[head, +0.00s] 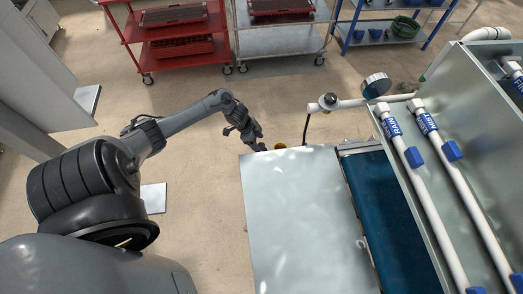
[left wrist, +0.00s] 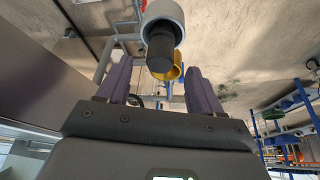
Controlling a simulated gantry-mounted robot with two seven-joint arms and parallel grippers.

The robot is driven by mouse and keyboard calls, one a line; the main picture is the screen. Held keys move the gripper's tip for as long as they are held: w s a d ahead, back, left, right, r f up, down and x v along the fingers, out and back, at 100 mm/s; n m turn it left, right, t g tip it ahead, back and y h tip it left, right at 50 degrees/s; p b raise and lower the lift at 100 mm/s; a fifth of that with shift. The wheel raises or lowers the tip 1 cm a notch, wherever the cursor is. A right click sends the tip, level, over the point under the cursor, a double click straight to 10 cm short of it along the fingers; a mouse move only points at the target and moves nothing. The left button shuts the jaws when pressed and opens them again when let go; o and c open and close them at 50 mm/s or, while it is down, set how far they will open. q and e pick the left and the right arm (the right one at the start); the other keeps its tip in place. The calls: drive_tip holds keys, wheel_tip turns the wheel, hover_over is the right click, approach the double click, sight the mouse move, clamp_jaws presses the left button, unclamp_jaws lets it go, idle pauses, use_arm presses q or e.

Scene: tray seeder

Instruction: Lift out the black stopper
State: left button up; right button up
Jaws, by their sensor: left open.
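The black stopper (left wrist: 160,48) shows in the left wrist view as a dark cylinder sticking out of the round, pale grey end of a fitting (left wrist: 164,14). My left gripper (left wrist: 158,70) is open, with one purple-grey finger to each side of the stopper's line. The stopper appears just beyond the fingertips, and I cannot tell whether they touch it. In the head view my left gripper (head: 256,142) is at the far left corner of the metal cover, and the stopper cannot be made out there. My right gripper is not in view.
A yellow part (left wrist: 174,68) sits behind the stopper. The grey metal cover (head: 300,215) and blue belt (head: 395,220) lie right of my arm. White pipes with blue valves (head: 413,157) stand farther right. Red (head: 178,50) and blue-framed racks are at the back.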

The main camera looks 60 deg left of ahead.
sight(260, 145)
use_arm(q)
drive_tip(key=shift+b+x, duration=0.7)
drive_tip(key=shift+x, duration=1.55)
drive_tip(key=shift+s, duration=0.1)
drive_tip(key=shift+c, duration=0.3)
drive_tip(key=c, duration=1.1)
